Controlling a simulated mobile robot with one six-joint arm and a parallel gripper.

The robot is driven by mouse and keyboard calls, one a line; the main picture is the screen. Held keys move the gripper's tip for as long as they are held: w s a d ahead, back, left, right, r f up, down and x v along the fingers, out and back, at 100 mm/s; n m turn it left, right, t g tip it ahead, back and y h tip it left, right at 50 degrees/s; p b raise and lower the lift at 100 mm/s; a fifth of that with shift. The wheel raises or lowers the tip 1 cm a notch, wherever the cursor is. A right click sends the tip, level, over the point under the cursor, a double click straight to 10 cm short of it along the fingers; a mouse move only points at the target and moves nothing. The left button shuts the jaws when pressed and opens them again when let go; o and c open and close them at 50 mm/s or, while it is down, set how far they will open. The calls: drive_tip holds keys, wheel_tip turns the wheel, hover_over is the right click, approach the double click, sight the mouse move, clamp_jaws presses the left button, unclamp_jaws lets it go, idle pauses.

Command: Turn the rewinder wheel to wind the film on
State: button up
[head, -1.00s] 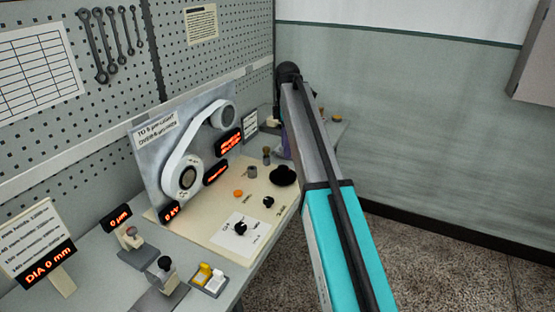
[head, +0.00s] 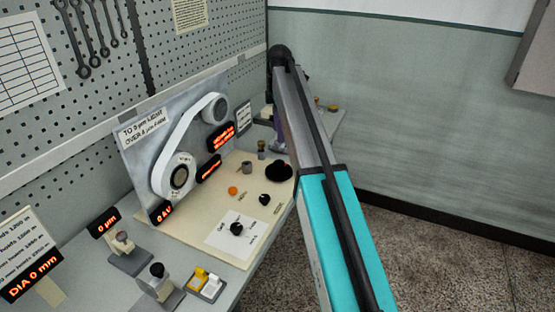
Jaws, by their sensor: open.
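A white film band (head: 180,132) runs on an upright grey panel between an upper roll (head: 214,108) and a lower roll (head: 179,177). A black round wheel (head: 275,172) lies on the cream board at its right side, close to my arm and partly covered by it; I take it for the rewinder wheel. My arm reaches from the bottom right up to a black joint above the bench's far part, then drops behind itself. My gripper is hidden behind the arm, so its contact with the wheel cannot be seen.
The cream board (head: 200,235) also carries a black knob (head: 236,229), a smaller black knob (head: 264,199) and an orange button (head: 232,190). A pegboard with wrenches (head: 75,45) backs the bench. Floor on the right is clear.

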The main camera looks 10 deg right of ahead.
sight(279, 162)
drive_tip(key=shift+f+p, duration=1.45)
drive_tip(key=shift+f, duration=5.05)
drive_tip(key=shift+c, duration=0.5)
drive_tip(key=c, duration=1)
drive_tip(key=shift+o, duration=0.2)
drive_tip(key=shift+m, duration=0.4)
drive_tip(key=m, duration=1.9)
